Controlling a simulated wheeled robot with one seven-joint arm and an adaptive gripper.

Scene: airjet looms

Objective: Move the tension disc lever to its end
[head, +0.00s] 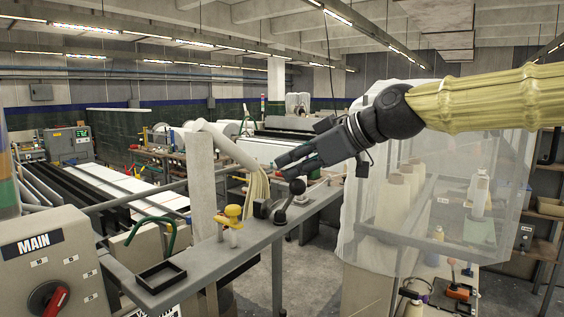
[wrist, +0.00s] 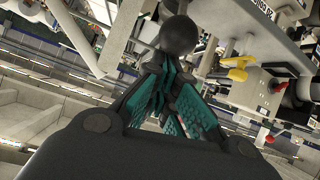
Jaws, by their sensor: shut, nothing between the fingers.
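The tension disc lever (head: 297,187) appears to be the dark lever with a round ball knob, standing on the grey rail and leaning slightly right. In the wrist view, its dark ball (wrist: 180,36) shows just beyond my fingertips. My gripper (head: 282,167) reaches in from the right in the head view, with its fingertips just above and left of the knob. In the wrist view, my gripper (wrist: 166,78) has its teal-padded fingers together, with nothing held. I cannot tell whether the fingers touch the knob. The lever's base is partly hidden in the wrist view.
The grey rail (head: 215,262) carries a yellow part (head: 230,214) and a black tray (head: 161,275) left of the lever. Pale yarn strands (head: 258,186) hang behind it. A translucent cover (head: 440,190) stands right. A MAIN switch panel (head: 50,265) is at lower left.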

